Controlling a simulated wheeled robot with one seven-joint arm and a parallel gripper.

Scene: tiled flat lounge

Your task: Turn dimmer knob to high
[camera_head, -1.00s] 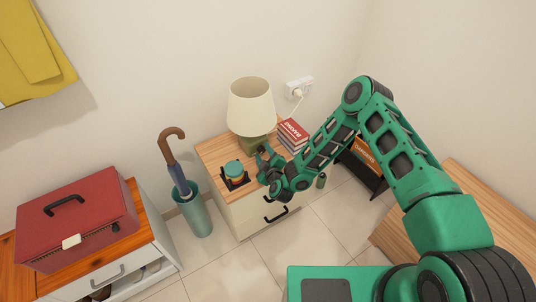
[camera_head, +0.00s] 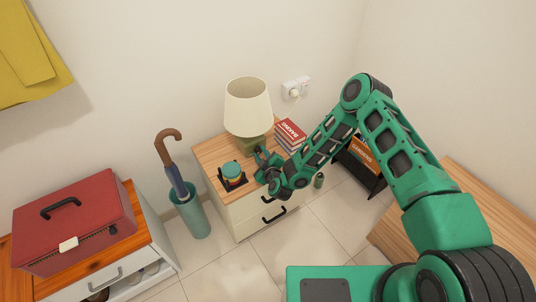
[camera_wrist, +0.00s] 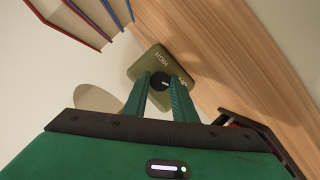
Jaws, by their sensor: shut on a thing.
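The table lamp with a cream shade (camera_head: 248,105) stands on the wooden-topped drawer cabinet. In the wrist view its olive square base (camera_wrist: 148,58) carries the printed word HIGH. The dark round dimmer knob (camera_wrist: 158,79) sits on this base, with a small light mark on it. My gripper (camera_wrist: 161,84) has its two green fingers at either side of the knob, shut on it, partly hiding it. A second marking beside the right fingertip is too small to read. In the head view my gripper (camera_head: 262,158) is at the front of the lamp base.
A teal-lidded jar in a dark holder (camera_head: 232,174) stands left of my gripper. Red books (camera_head: 289,134) lie right of the lamp. A wall socket (camera_head: 295,87) is behind. An umbrella stand (camera_head: 190,214) and a red toolbox (camera_head: 75,220) are left.

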